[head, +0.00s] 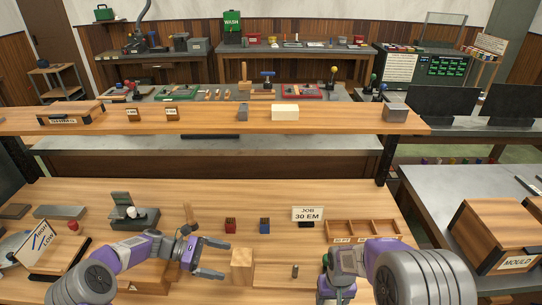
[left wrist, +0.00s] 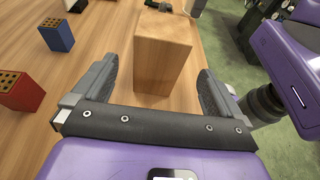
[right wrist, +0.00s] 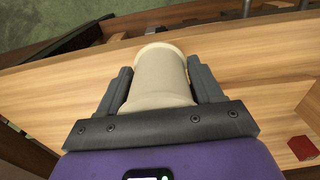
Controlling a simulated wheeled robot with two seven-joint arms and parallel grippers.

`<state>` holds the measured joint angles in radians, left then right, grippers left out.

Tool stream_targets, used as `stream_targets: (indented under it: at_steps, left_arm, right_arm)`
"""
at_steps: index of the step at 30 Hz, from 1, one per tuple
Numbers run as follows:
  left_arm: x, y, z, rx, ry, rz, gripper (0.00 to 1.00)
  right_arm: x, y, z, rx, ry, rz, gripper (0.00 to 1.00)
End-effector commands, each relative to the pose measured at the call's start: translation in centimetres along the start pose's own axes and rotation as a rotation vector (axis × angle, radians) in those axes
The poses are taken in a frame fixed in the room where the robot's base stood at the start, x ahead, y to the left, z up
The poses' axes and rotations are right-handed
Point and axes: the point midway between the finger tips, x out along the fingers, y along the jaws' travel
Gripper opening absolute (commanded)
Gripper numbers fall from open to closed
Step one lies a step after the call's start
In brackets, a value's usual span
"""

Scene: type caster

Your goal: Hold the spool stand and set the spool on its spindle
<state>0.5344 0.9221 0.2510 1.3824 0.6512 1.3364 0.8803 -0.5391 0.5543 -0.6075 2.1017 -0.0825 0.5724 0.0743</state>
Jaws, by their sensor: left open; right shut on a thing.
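The cream spool (right wrist: 160,85) is between the fingers of my right gripper (right wrist: 158,72), which is shut on it, in the right wrist view. The head view shows the right wrist at the front right, but the spool is hidden there. A plain wooden block (head: 242,263), which looks like part of the spool stand, stands upright on the bench. A short grey peg (head: 295,270) stands to its right; I cannot tell whether they are joined. My left gripper (head: 218,258) is open just left of the block. In the left wrist view the block (left wrist: 163,55) lies ahead between the open fingers.
A red holder (head: 230,225) and a blue holder (head: 265,225) stand behind the block. A JOB sign (head: 307,213) and a divided wooden tray (head: 363,231) are at the back right. A raised shelf (head: 200,121) crosses behind.

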Motion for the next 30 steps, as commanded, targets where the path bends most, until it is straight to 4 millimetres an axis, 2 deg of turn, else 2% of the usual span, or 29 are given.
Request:
stream_targets:
  at_steps: [6, 15, 21, 29, 30]
  left_arm:
    - [3.5, -0.1, -0.1, 0.0, -0.001, -0.004, 1.0]
    - [6.9, 0.0, 0.0, 0.001, 0.0, -0.003, 1.0]
    - [7.7, 0.0, 0.0, 0.0, 0.0, -0.001, 1.0]
    - [7.8, 0.0, -0.1, 0.0, 0.001, -0.001, 1.0]
    - [7.8, 0.0, -0.1, 0.0, 0.001, -0.001, 0.95]
  right_arm:
    - [0.8, 0.0, 0.0, 0.0, 0.001, 0.0, 0.34]
    - [0.6, 0.0, 0.0, 0.0, 0.001, 0.0, 0.34]
    - [0.6, 0.0, 0.0, 0.0, 0.001, 0.0, 0.34]
    - [0.6, 0.0, 0.0, 0.0, 0.001, 0.0, 0.34]
    - [0.6, 0.0, 0.0, 0.0, 0.001, 0.0, 0.34]
